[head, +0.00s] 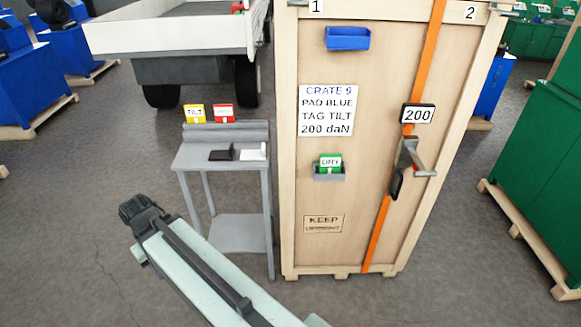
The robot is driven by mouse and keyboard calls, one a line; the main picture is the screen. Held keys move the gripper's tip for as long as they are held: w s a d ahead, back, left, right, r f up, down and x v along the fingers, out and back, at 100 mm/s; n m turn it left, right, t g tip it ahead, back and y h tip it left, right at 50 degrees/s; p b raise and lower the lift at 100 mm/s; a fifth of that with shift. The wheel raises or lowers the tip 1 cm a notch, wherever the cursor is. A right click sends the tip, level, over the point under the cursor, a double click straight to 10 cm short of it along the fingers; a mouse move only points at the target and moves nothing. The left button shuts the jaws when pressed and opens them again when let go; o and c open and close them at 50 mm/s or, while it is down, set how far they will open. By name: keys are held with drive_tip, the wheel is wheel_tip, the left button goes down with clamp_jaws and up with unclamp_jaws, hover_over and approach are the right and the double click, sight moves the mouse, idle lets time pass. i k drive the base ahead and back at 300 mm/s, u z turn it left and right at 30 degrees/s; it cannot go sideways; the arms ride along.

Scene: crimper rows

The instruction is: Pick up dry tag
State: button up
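The dry tag (330,161) is a small green tag with a white label reading DRY. It stands upright in a grey holder (329,174) on the front of a tall wooden crate (365,235). My gripper (140,211) is the dark end of my pale arm at the lower left, in front of a grey stand and well apart from the tag. Its fingers cannot be made out, so I cannot tell whether it is open or shut.
The grey stand (190,160) beside the crate bears yellow TILT (195,114) and red (223,113) tags, plus black (222,155) and white (252,152) pieces. An orange strap (418,75) with a ratchet (404,165) crosses the crate. A blue holder (348,38) sits higher up.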

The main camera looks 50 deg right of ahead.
sight(329, 162)
drive_tip(key=u, duration=1.5)
drive_tip(key=i, duration=1.95)
drive_tip(key=z, duration=3.5)
drive_tip(key=i, duration=1.1)
drive_tip(key=z, duration=0.1)
